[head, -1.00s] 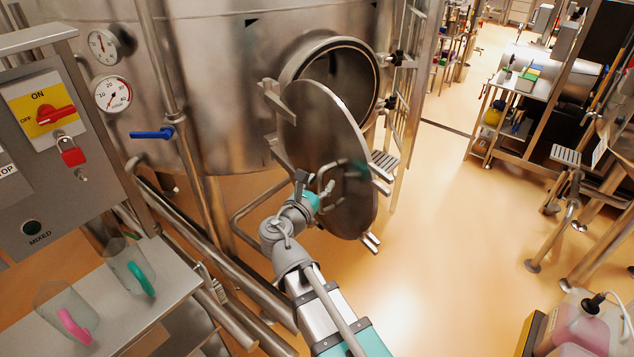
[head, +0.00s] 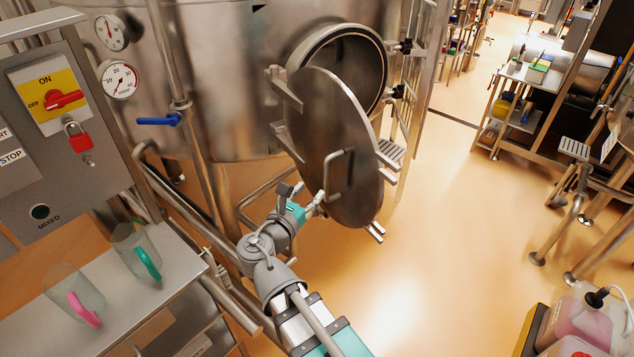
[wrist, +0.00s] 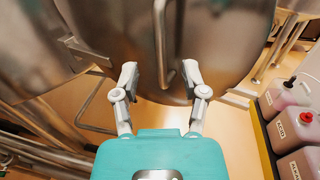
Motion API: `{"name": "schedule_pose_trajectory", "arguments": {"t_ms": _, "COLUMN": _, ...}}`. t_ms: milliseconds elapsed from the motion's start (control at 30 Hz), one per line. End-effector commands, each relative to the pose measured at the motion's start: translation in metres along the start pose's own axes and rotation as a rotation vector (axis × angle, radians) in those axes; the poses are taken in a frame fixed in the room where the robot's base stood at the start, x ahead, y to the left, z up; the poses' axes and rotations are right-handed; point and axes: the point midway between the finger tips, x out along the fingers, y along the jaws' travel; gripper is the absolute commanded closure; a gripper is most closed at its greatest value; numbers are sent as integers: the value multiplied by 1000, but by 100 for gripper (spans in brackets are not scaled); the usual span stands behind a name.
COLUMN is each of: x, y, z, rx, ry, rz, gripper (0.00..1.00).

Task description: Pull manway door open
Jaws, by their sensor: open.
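The round steel manway door (head: 322,125) stands swung open from the tank's round opening (head: 350,65), which shows dark behind it. Its bent handle (head: 338,175) is on the door's near face. My gripper (head: 320,203) is in front of the door, a little left of and below the handle, apart from it. In the wrist view my gripper (wrist: 160,82) has its two fingers spread with nothing between them. The handle (wrist: 168,72) shows beyond the fingertips, and the door (wrist: 215,40) fills the upper part.
A control panel (head: 105,120) and a shelf (head: 120,290) with two jugs stand at left. Pipes run below the tank (head: 235,80). Pink canisters (head: 575,325) stand at lower right. The floor (head: 440,230) right of the door is clear.

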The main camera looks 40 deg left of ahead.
Motion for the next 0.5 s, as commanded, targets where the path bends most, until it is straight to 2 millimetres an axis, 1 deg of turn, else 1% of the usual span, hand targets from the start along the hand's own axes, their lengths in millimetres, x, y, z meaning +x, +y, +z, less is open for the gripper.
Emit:
{"name": "schedule_pose_trajectory", "arguments": {"t_ms": 33, "x": -8, "y": -1, "z": 0, "rx": 0, "ry": 0, "rz": 3, "gripper": 43}}
{"name": "schedule_pose_trajectory", "arguments": {"t_ms": 200, "x": -24, "y": 0, "z": 0, "rx": 0, "ry": 0, "rz": 2, "gripper": 43}}
{"name": "schedule_pose_trajectory", "arguments": {"t_ms": 333, "x": -32, "y": 0, "z": 0, "rx": 0, "ry": 0, "rz": 2, "gripper": 43}}
{"name": "schedule_pose_trajectory", "arguments": {"t_ms": 500, "x": -35, "y": 0, "z": 0, "rx": 0, "ry": 0, "rz": 1, "gripper": 43}}
